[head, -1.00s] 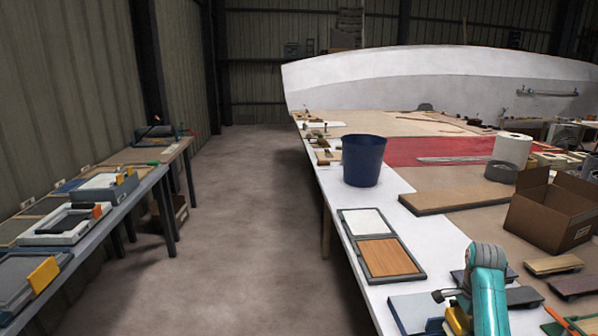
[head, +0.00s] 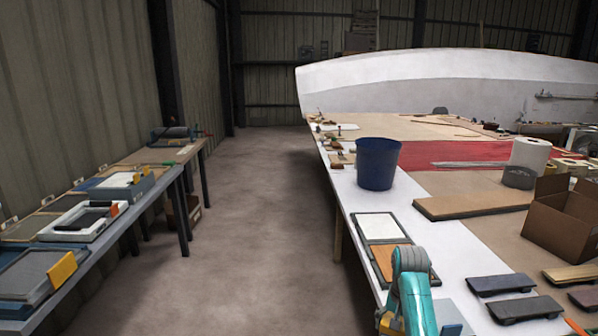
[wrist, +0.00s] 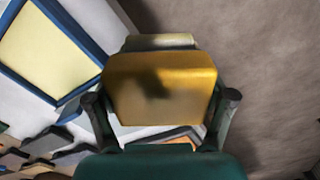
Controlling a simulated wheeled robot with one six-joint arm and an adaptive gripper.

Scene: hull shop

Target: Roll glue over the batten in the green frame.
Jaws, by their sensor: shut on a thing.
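My gripper (wrist: 161,100) is shut on a yellow block-shaped piece (wrist: 160,82), with a finger on each side. A pale strip (wrist: 158,41) shows beyond its far edge and may be the roller part of the held tool. In the head view a bit of yellow (head: 385,322) shows beside my arm at the bottom; the fingers are hidden there. I cannot make out a green frame or its batten for certain. A blue frame with a pale yellow panel (wrist: 42,48) lies on the white surface left of the gripper in the wrist view.
A blue bucket (head: 377,165), a cardboard box (head: 562,220) and dark-handled blocks (head: 502,284) stand on the right table. A long bench (head: 128,225) with trays and a yellow block (head: 62,269) runs along the left wall. The floor aisle (head: 245,220) between is clear.

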